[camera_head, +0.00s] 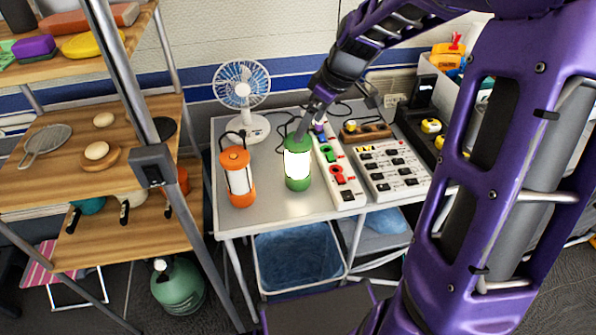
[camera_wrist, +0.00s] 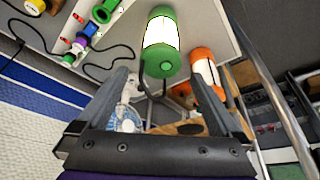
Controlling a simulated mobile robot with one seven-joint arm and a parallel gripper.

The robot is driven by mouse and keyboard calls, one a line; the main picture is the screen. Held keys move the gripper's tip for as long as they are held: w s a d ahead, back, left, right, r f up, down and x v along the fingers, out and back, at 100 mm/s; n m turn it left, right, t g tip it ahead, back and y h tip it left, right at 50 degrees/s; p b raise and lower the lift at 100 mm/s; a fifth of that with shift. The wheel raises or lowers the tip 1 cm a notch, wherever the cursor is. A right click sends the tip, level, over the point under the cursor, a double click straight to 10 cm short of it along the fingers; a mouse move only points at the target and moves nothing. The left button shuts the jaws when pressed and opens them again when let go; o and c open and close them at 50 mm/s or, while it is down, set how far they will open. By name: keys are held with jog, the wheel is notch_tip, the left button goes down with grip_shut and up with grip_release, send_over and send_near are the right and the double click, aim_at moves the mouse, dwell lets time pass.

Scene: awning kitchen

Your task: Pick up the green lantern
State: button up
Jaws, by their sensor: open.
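The green lantern (camera_head: 298,170) stands upright on the grey table, with a green cap and base and a glowing white middle. My gripper (camera_head: 302,128) is above and just behind its cap, partly hiding the top. In the wrist view the green lantern (camera_wrist: 161,62) appears beyond and between the two spread fingers of my gripper (camera_wrist: 160,78), with its dark wire handle toward the palm. The fingers are open; I cannot tell whether either touches the handle. An orange lantern (camera_head: 239,180) stands left of the green one and also shows in the wrist view (camera_wrist: 207,82).
A white power strip (camera_head: 344,190) with coloured plugs lies close to the green lantern's right, and a wider strip (camera_head: 395,172) lies beyond it. A fan (camera_head: 241,90) stands behind the orange lantern. A wooden shelf rack (camera_head: 60,190) with metal posts stands left.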

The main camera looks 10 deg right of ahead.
aim_at(298, 147)
jog(key=b+x, duration=0.1)
jog(key=x, duration=0.9)
jog(key=shift+s, duration=0.15)
jog(key=shift+d, duration=0.1)
grip_shut()
